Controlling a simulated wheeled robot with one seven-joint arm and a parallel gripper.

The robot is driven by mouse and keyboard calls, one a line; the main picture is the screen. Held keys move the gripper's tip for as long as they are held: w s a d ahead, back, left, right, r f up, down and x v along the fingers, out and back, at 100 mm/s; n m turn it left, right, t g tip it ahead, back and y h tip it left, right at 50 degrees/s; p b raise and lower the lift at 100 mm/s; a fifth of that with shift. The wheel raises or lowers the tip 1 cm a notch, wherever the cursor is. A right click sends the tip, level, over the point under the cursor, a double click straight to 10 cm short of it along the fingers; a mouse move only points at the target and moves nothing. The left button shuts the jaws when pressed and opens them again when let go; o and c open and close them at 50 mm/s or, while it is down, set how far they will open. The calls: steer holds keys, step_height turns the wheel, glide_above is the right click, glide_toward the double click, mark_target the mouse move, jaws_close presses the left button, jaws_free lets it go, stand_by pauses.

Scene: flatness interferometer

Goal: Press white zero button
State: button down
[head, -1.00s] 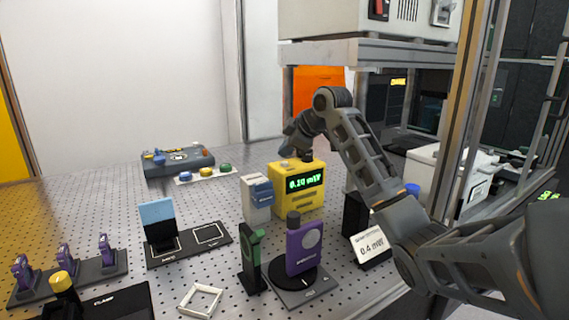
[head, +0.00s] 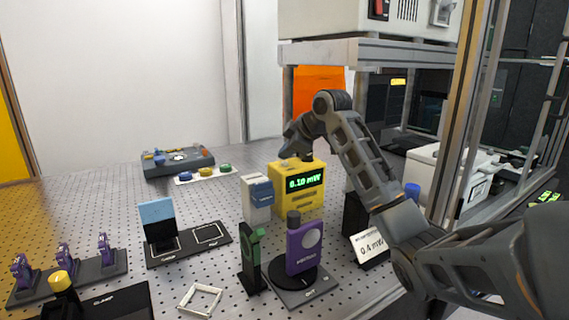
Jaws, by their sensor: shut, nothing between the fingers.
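The yellow power meter (head: 291,203) stands in the middle of the table, with a green display (head: 305,181) reading about 0.10 mW. My gripper (head: 303,156) is shut and empty, pointing down at the top of the meter. Its fingertips are small and partly hidden by my wrist, so I cannot tell whether they touch the meter.
A white block with a blue part (head: 257,196) stands just left of the meter. A purple device (head: 304,248) and a green-marked black stand (head: 251,258) are in front. A 0.4 mW sign (head: 371,246) stands at right, near my forearm. A metal frame post (head: 466,110) rises at right.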

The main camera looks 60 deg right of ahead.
mark_target(286, 163)
steer(key=shift+f, duration=0.5)
stand_by(0.5)
steer(key=shift+r, duration=0.1)
steer(key=shift+r+p, duration=0.45)
steer(key=shift+r, duration=0.35)
steer(key=shift+r, duration=0.1)
steer(key=shift+r+p, duration=1.9)
steer(key=shift+r, duration=0.6)
steer(key=shift+f, duration=0.1)
